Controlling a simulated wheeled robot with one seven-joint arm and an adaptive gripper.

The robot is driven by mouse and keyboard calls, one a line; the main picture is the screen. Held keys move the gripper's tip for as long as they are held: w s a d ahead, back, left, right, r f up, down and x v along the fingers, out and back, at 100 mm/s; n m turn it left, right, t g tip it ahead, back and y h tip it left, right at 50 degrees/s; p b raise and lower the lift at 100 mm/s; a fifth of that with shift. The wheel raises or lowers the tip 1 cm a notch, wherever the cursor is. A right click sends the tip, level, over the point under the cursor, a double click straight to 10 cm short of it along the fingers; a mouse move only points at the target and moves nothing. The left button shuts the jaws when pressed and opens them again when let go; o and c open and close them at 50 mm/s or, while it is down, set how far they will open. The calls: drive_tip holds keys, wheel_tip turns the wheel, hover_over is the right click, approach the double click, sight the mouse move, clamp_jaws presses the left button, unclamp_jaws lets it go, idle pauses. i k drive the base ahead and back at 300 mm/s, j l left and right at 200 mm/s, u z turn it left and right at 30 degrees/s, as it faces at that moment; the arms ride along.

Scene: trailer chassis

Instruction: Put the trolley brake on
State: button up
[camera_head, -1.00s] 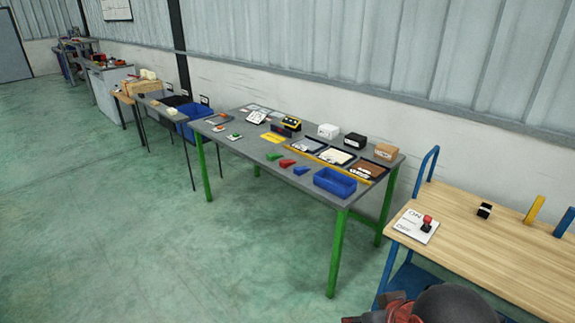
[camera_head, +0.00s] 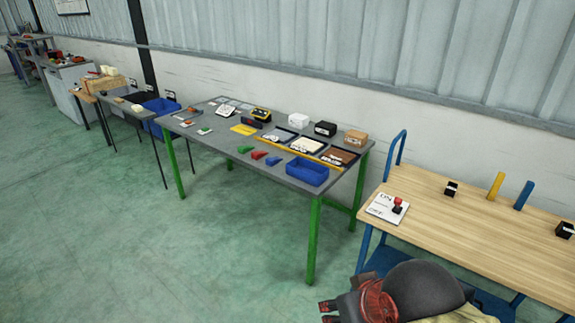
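The trolley (camera_head: 480,238) stands at the right, with a pale wooden top and a blue frame. A white plate (camera_head: 378,207) marked "ON" lies on its near left corner. A small lever with a red knob (camera_head: 398,203) stands on the plate's right part. The lettering beside the knob is too small to read. My gripper (camera_head: 328,312) is at the bottom of the view, left of my arm and in front of the trolley. Its two dark fingertips look apart with nothing between them. It is well clear of the red knob.
Small black blocks (camera_head: 450,189), a yellow post (camera_head: 495,185) and a blue post (camera_head: 523,195) stand on the trolley top. A blue handle (camera_head: 400,148) rises at its left end. A green-legged table (camera_head: 210,133) with several items stands left. The floor in front is clear.

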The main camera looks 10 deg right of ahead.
sight(398, 201)
drive_tip(key=l, duration=0.4)
drive_tip(key=i+l, duration=0.15)
drive_tip(key=l, duration=0.7)
drive_tip(key=i, duration=0.05)
